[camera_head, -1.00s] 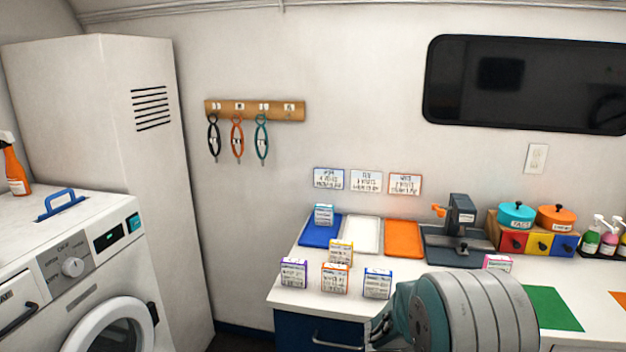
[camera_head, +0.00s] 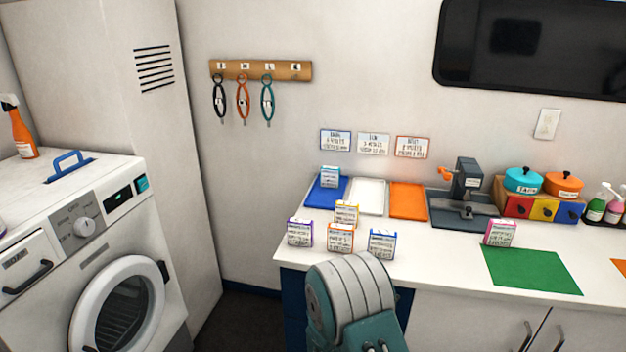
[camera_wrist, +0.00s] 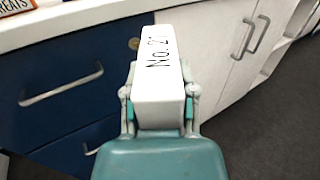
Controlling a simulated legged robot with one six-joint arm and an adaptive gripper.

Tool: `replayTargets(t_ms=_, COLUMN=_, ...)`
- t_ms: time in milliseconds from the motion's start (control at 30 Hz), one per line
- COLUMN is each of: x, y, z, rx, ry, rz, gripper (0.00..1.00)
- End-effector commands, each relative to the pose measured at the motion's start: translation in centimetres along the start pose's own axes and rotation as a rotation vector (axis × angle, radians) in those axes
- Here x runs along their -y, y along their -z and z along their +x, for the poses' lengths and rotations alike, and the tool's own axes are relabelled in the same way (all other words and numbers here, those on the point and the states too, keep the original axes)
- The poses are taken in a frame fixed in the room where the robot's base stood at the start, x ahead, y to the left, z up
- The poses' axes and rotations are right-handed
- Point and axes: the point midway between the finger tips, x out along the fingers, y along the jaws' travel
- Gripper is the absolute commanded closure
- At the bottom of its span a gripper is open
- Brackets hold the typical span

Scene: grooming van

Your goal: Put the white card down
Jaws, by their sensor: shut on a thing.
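My gripper (camera_wrist: 158,112) is shut on a white block-like card (camera_wrist: 158,85) marked "No. 21" in the wrist view. The card is held between the two fingers, in front of the blue drawers and below the counter edge. In the head view, my grey and teal arm (camera_head: 350,300) rises at the bottom centre, in front of the counter; the gripper and the held card do not show there. The white counter (camera_head: 440,265) has a blue tray (camera_head: 322,205), a white tray (camera_head: 367,208) and an orange tray (camera_head: 408,200) at the back.
Several small labelled cards stand at the counter's left, including a purple-edged one (camera_head: 299,233) and a blue-edged one (camera_head: 381,245). One card (camera_head: 329,177) stands on the blue tray. A grey press (camera_head: 466,190) stands behind.

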Motion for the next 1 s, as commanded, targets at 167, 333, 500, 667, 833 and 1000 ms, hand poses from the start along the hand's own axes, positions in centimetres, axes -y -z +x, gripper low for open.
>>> replayTargets(t_ms=167, x=0.1, y=0.0, z=-0.1, rx=-0.002, ry=-0.159, rz=-0.001, gripper=1.0)
replayTargets(t_ms=333, x=0.0, y=0.1, z=-0.5, rx=-0.012, ry=-0.251, rz=0.006, gripper=1.0)
replayTargets(t_ms=500, x=-0.4, y=-1.1, z=-0.2, rx=-0.018, ry=-0.285, rz=0.018, gripper=1.0)
replayTargets(t_ms=667, x=-1.0, y=-4.6, z=0.7, rx=-0.023, ry=-0.34, rz=0.03, gripper=1.0)
replayTargets(t_ms=833, x=-1.4, y=-8.4, z=1.2, rx=-0.021, ry=-0.408, rz=0.026, gripper=1.0)
replayTargets(t_ms=1000, x=-1.6, y=-10.6, z=1.3, rx=-0.015, ry=-0.454, rz=0.015, gripper=1.0)
